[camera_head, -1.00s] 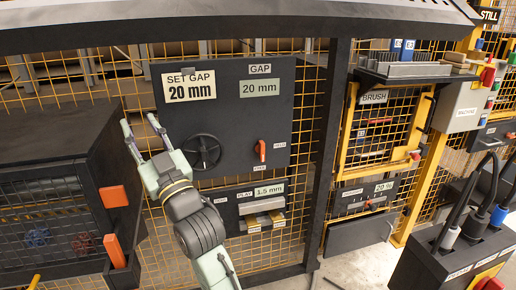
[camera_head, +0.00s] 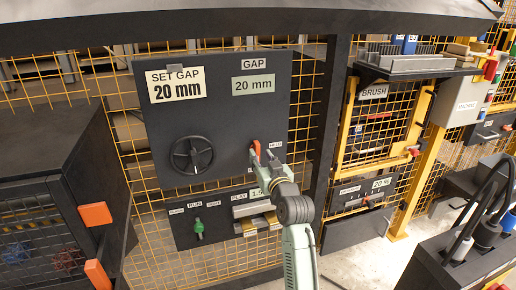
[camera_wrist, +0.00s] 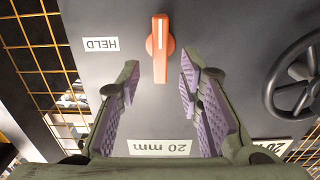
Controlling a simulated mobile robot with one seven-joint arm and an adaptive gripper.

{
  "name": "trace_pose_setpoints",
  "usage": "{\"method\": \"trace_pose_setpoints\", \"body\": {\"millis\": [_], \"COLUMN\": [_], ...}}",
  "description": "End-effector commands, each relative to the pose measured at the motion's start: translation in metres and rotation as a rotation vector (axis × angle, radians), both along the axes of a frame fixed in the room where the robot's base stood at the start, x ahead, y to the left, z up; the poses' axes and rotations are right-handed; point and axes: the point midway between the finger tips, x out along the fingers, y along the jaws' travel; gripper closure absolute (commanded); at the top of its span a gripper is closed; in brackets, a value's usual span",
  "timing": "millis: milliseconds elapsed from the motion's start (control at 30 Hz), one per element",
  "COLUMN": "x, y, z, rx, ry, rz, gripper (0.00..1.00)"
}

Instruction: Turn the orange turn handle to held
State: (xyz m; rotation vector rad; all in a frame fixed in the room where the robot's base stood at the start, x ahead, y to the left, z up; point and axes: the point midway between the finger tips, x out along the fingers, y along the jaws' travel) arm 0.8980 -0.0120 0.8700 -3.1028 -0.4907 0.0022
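The orange turn handle (camera_head: 256,147) is on the dark gap panel (camera_head: 215,110), right of the black handwheel (camera_head: 193,155). It stands about upright, not turned toward the HELD label (camera_head: 276,145) on its right. In the wrist view the handle (camera_wrist: 160,50) is near the top centre, with the HELD label (camera_wrist: 101,44) upside down to its left. My gripper (camera_head: 264,158) is open in front of the handle. In the wrist view its fingertips (camera_wrist: 159,68) are either side of the handle's lower end, with gaps showing; contact is not visible.
The GAP display (camera_head: 253,84) reads 20 mm, as does the SET GAP sign (camera_head: 176,85). Below is a lower panel with a green handle (camera_head: 198,228). A dark frame post (camera_head: 334,110) stands to the right of the gap panel.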

Motion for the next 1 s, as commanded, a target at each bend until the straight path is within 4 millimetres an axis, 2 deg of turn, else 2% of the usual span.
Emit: {"method": "trace_pose_setpoints", "body": {"millis": [100,233,600,1000], "x": [0.018,0.031,0.036,0.036], "y": [0.007,0.011,0.012,0.012], "z": [0.002,0.002,0.000,0.000], "rx": [-0.001,-0.001,-0.001,0.000], "ry": [0.001,0.000,-0.001,-0.001], "rz": [0.001,0.000,-0.001,-0.001], "gripper": [0.67,0.67,0.67,0.93]}}
